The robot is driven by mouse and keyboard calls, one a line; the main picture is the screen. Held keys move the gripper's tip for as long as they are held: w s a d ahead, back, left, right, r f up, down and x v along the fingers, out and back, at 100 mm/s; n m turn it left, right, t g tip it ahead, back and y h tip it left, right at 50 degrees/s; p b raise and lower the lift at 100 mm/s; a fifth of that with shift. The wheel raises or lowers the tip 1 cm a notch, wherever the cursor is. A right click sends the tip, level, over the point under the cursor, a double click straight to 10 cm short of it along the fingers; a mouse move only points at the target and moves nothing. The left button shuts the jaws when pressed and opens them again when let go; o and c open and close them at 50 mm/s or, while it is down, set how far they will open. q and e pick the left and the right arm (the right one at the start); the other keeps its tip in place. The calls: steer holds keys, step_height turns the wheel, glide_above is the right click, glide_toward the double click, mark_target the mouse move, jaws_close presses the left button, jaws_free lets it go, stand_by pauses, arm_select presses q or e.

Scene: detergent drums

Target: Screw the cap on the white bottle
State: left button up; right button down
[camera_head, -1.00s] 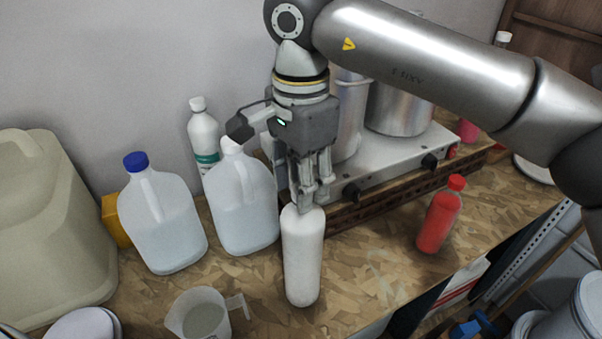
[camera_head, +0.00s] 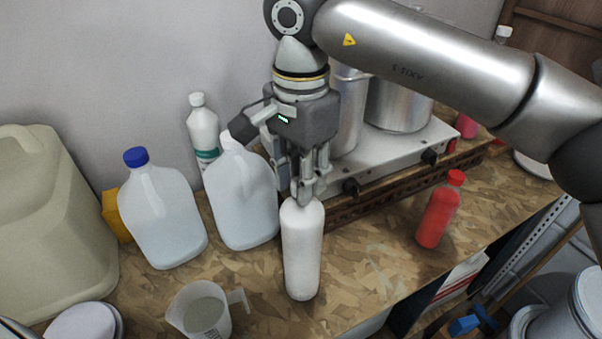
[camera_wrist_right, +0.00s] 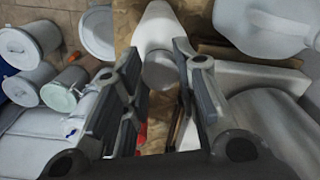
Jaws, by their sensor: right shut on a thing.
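The white bottle (camera_head: 302,255) stands upright on the wood-chip counter, below my right gripper (camera_head: 306,196). The right gripper points down with its fingertips at the bottle's neck, shut on the cap. The cap is hidden behind the fingers in the head view. I cannot tell how far the cap sits down on the thread. My left gripper is not in view.
A measuring cup (camera_head: 200,312) is at front left. A red bottle (camera_head: 439,212) stands right. A metal stove (camera_head: 385,165) is behind.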

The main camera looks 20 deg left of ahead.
steer(key=shift+f, duration=0.1)
steer(key=c, duration=0.7)
jaws_free()
steer(key=shift+r, duration=0.2)
steer(key=shift+r+p, duration=2.85)
steer(key=shift+r, duration=1.05)
steer(key=shift+f, duration=0.1)
